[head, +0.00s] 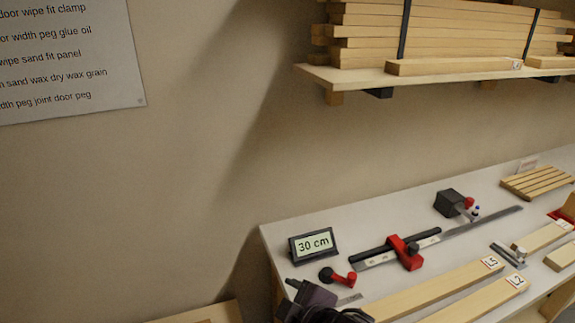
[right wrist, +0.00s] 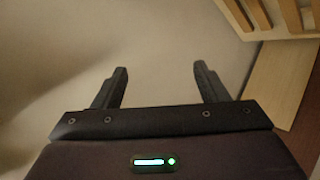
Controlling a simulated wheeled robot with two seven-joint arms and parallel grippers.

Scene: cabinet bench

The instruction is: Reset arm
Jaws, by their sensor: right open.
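My right gripper (right wrist: 160,70) shows in the right wrist view with its two dark fingers spread apart. Nothing is between them, and plain beige surface lies beyond. In the head view a dark part of my own arm (head: 322,304) shows at the bottom edge, by the front left of the bench. My left gripper cannot be made out in either view.
A shelf of stacked planks (head: 430,40) hangs above. Wooden slats (right wrist: 292,15) show upper right in the wrist view.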

